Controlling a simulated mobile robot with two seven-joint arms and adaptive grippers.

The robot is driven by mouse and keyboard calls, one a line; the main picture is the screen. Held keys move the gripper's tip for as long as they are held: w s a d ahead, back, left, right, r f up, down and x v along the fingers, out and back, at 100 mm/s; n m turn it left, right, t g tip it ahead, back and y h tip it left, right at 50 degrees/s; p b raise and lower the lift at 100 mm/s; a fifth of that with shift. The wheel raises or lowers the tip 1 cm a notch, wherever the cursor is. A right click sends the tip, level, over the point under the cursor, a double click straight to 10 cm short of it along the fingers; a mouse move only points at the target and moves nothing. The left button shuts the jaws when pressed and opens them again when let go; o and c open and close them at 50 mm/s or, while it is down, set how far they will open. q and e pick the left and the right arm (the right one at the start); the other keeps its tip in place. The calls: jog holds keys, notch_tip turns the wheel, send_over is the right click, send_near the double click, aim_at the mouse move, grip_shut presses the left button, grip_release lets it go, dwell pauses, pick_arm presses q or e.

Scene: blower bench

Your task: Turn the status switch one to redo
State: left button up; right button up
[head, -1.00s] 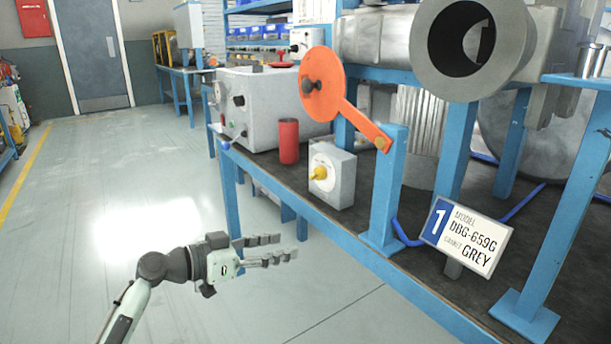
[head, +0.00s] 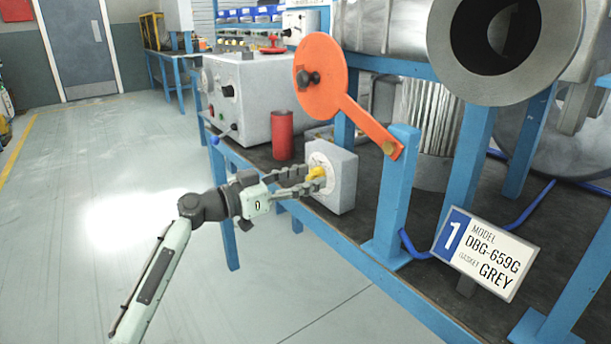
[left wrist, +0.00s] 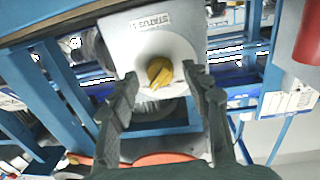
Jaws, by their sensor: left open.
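The status switch is a grey box (head: 343,186) with a round white dial and a yellow knob (head: 317,173), standing on the dark bench top. In the left wrist view the box carries a "STATUS 1" label (left wrist: 151,22), and the yellow knob (left wrist: 159,72) lies between and just beyond the fingertips. The dial's position words are not readable. My left gripper (head: 312,179) is open, its fingers pointing at the dial, one on each side of the knob in the wrist view (left wrist: 160,80). Whether a finger touches the knob cannot be told. My right gripper is not in view.
A red cylinder (head: 282,135) stands behind the box. An orange disc with a lever (head: 321,75) and a blue post (head: 394,190) stand to its right. A sign (head: 484,252) reads model DBG-659G, gasket grey. The floor at left is clear.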

pick_arm(q)
grip_shut()
dwell(0.4)
